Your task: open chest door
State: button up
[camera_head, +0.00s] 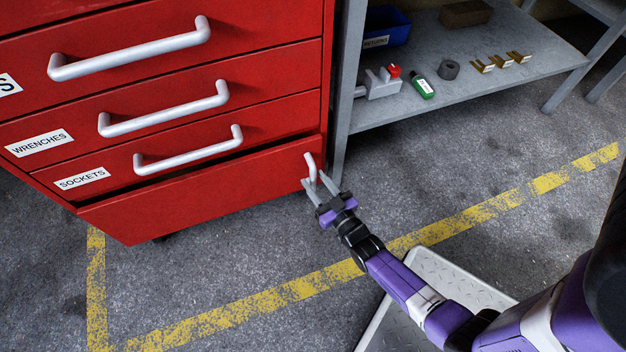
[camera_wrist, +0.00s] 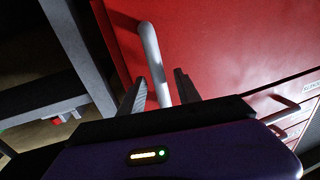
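The chest door is the red bottom panel (camera_head: 215,190) of the red tool chest, below the drawers. A dark gap shows along part of its top edge. Its short pale handle (camera_head: 309,163) is at the right end. My gripper (camera_head: 314,178) is at that handle with its fingers apart. In the wrist view the handle (camera_wrist: 152,55) runs down between the two fingers of my gripper (camera_wrist: 160,84), with some space visible beside it. Whether a finger touches the handle is unclear.
Above the door are drawers with long pale handles, labelled WRENCHES (camera_head: 39,143) and SOCKETS (camera_head: 82,178). A grey metal shelf (camera_head: 490,75) with small parts and a blue bin (camera_head: 388,28) stands close at the right. Yellow-marked floor (camera_head: 240,310) in front is clear.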

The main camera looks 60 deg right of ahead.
jog(key=shift+x, duration=0.85)
grip_shut()
dwell(0.8)
